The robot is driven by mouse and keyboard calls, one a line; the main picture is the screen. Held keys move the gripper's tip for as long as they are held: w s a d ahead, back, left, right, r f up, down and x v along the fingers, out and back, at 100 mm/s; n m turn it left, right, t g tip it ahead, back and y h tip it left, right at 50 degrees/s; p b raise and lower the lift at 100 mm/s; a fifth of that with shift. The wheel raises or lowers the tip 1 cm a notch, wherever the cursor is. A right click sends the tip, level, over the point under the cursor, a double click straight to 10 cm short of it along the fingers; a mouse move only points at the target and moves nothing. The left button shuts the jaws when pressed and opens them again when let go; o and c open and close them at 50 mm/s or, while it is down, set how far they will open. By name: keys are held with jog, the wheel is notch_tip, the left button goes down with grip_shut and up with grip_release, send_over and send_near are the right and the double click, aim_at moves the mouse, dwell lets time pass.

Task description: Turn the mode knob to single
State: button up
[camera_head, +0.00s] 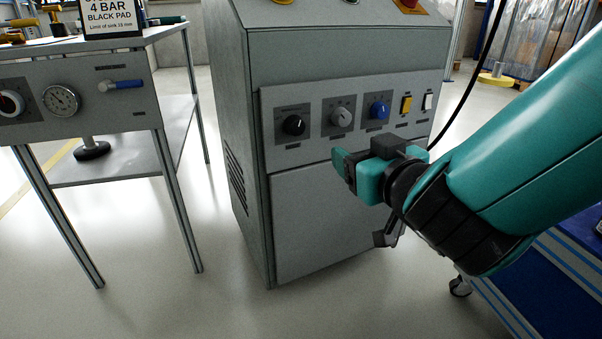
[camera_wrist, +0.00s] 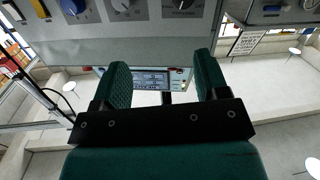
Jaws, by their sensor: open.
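The grey cabinet's control panel (camera_head: 350,140) carries a black knob (camera_head: 293,125), a grey knob (camera_head: 341,116) and a blue knob (camera_head: 379,109) in a row. Their labels are too small to read, so I cannot tell which is the mode knob or its setting. In the wrist view, the blue knob (camera_wrist: 72,5), grey knob (camera_wrist: 122,4) and black knob (camera_wrist: 182,4) are cut by the top edge. My gripper (camera_head: 352,172) is open and empty, in front of the panel and below the knobs in the picture. Its two teal fingers (camera_wrist: 160,66) stand apart, touching no knob.
A yellow switch (camera_head: 406,104) and a white switch (camera_head: 427,102) sit right of the knobs. A table (camera_head: 175,35) with a gauge (camera_head: 61,100) and a blue-handled valve (camera_head: 122,85) stands left. A blue cart (camera_head: 545,285) is at lower right. Floor between table and cabinet is clear.

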notch_tip(320, 180, down, 3)
jog(key=a+n+y+b, duration=0.1)
jog(key=a+y+b, duration=0.1)
jog(key=p, duration=0.9)
send_near(299, 129)
jog(key=x, duration=0.3)
jog(key=shift+n, duration=0.3)
jog(key=p+x, duration=0.1)
jog(key=x, duration=0.4)
jog(key=shift+w+a, duration=0.1)
jog(key=shift+w, duration=0.1)
jog(key=shift+w+a, duration=0.35)
jog(key=shift+w, duration=0.15)
jog(key=shift+d, duration=0.1)
jog(key=c, duration=0.9)
